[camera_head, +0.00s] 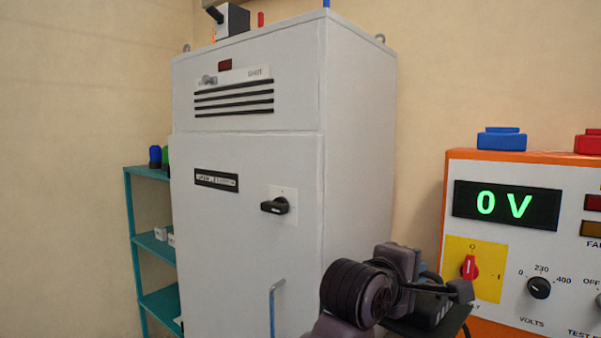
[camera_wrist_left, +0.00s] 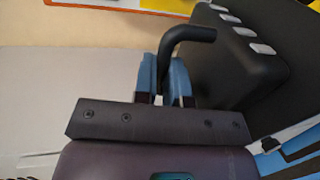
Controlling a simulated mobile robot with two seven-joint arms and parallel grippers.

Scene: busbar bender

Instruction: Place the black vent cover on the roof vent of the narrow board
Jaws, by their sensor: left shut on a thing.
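The black vent cover (camera_wrist_left: 240,62) fills the upper right of the left wrist view, with a bent black handle (camera_wrist_left: 190,36) and several light grey tabs on it. My left gripper (camera_wrist_left: 172,82) has its blue fingers shut on the handle. In the head view my left gripper (camera_head: 428,282) is at the lower middle, in front of the grey cabinet's right side, and the dark cover (camera_head: 428,318) hangs by it, partly hidden by my arm. The tall grey cabinet (camera_head: 250,160) has a dark box (camera_head: 232,20) on its roof; I cannot tell whether this is the roof vent. My right gripper is out of view.
An orange-framed test panel (camera_head: 540,240) reading 0 V stands at the right, close to the cover. A blue block (camera_head: 501,139) and a red block (camera_head: 590,142) sit on it. A teal shelf (camera_head: 134,225) stands left of the cabinet. The space above the cover is clear.

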